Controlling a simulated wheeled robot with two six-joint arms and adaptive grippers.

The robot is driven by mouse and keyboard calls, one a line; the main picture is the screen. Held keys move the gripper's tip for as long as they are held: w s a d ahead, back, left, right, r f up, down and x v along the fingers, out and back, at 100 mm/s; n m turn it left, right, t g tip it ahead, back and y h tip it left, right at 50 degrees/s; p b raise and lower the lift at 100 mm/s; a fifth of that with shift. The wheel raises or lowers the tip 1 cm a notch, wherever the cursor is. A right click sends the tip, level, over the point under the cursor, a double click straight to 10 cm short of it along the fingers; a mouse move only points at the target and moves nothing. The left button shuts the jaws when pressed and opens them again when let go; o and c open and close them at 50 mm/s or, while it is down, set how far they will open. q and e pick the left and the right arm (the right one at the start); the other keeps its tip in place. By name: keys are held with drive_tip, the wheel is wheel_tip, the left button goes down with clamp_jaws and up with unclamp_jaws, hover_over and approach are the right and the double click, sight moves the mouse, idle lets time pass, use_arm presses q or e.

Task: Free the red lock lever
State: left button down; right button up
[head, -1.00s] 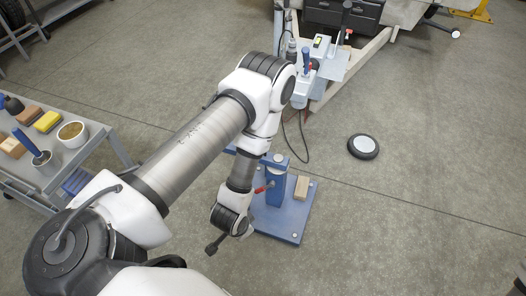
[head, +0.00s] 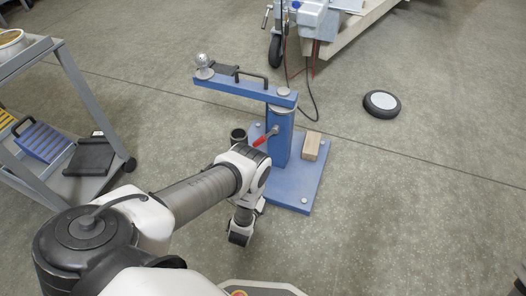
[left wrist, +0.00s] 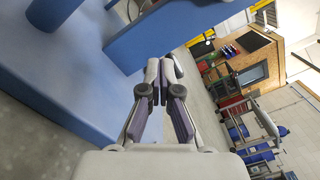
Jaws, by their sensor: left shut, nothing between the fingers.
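The red lock lever (head: 264,138) sticks out from the left side of the upright post (head: 281,140) of a blue stand. A blue swing arm (head: 240,88) with a grey ball (head: 203,66) lies level across the post top. My left arm reaches in just in front of the lever, its wrist hanging low beside the base plate (head: 301,184). The left fingers are not clear in the head view. In the left wrist view the left gripper (left wrist: 160,76) is shut and empty, close to blue stand parts (left wrist: 65,70). The lever does not show there. My right gripper is not in view.
A wood block (head: 311,146) lies on the base plate, and a dark cup (head: 238,137) is at its left edge. A grey cart (head: 84,85) stands at the left. A round wheel-like disc (head: 382,103) lies on the floor.

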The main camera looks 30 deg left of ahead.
sight(255, 145)
use_arm(q)
drive_tip(key=b+x, duration=0.1)
drive_tip(key=x, duration=0.2)
drive_tip(key=b+x, duration=0.2)
drive_tip(key=x, duration=0.1)
drive_tip(key=b+x, duration=0.2)
drive_tip(key=x, duration=0.2)
drive_tip(key=shift+f, duration=0.3)
drive_tip(key=shift+a+r+b, duration=0.5)
drive_tip(key=shift+a+r, duration=0.45)
drive_tip(key=shift+a, duration=0.3)
drive_tip(key=shift+a+r, duration=0.4)
drive_tip(key=shift+r, duration=0.05)
drive_tip(key=a+r+m+p, duration=0.1)
drive_tip(key=p, duration=0.1)
drive_tip(key=a+r+m+p, duration=0.1)
drive_tip(key=m+p, duration=0.1)
drive_tip(key=shift+s+a+r, duration=0.1)
drive_tip(key=shift+s+a, duration=0.25)
drive_tip(key=shift+a+r, duration=0.1)
drive_tip(key=shift+a, duration=0.15)
drive_tip(key=shift+f, duration=0.25)
